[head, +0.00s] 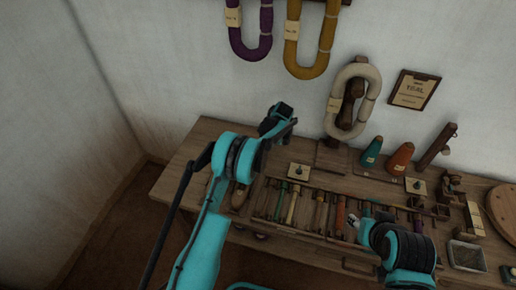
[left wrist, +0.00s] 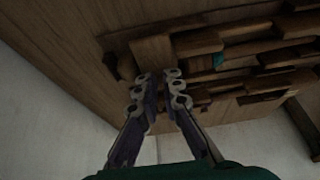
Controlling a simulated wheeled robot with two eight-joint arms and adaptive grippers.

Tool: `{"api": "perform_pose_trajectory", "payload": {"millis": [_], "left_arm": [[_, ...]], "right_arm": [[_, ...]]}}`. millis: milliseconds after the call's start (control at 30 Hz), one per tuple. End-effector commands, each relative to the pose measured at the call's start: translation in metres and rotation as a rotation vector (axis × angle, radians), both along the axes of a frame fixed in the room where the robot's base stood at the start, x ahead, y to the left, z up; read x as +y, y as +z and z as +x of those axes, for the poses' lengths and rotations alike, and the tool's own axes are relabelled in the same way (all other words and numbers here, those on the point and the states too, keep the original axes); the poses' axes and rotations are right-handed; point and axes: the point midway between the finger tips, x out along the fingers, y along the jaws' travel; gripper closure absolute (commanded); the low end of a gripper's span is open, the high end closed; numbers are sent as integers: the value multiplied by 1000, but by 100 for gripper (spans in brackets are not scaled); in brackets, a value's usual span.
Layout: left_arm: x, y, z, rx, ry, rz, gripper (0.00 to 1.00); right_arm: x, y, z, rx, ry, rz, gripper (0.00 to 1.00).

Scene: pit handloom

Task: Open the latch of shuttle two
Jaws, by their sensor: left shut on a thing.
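My left gripper (head: 281,110) reaches over the back left of the wooden bench in the head view. In the left wrist view its two fingers (left wrist: 160,82) close in at the end of a small wooden piece (left wrist: 152,53). What exactly lies between the fingertips is dark and partly hidden. A wooden shuttle-like piece (head: 240,194) lies on the bench, partly covered by my left arm. I cannot tell which piece is shuttle two, and no latch is clear. My right gripper (head: 356,223) is low over the tools at the front right; its fingers are too small to read.
The bench (head: 190,152) carries a row of coloured tools (head: 292,205), teal (head: 371,152) and orange (head: 400,158) cones, and a metal tray (head: 467,256). The bench's left end is clear.

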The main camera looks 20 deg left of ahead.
Motion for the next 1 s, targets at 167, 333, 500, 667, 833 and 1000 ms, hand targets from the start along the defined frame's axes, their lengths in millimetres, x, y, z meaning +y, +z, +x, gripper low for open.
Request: {"api": "perform_pose_trajectory", "payload": {"millis": [167,333,500,667,833,1000], "left_arm": [[0,0,0,0,0,-1,100],[0,0,0,0,-1,-1,72],[0,0,0,0,-1,0,72],[-3,7,0,1,-2,0,72],[-12,30,-1,1,-2,0,72],[-23,54,-1,1,-2,0,72]], "right_arm": [[0,0,0,0,0,0,60],[0,0,0,0,0,0,60],[0,0,0,0,0,0,60],[0,0,0,0,0,0,60],[0,0,0,0,0,0,60],[0,0,0,0,0,0,60]]}}
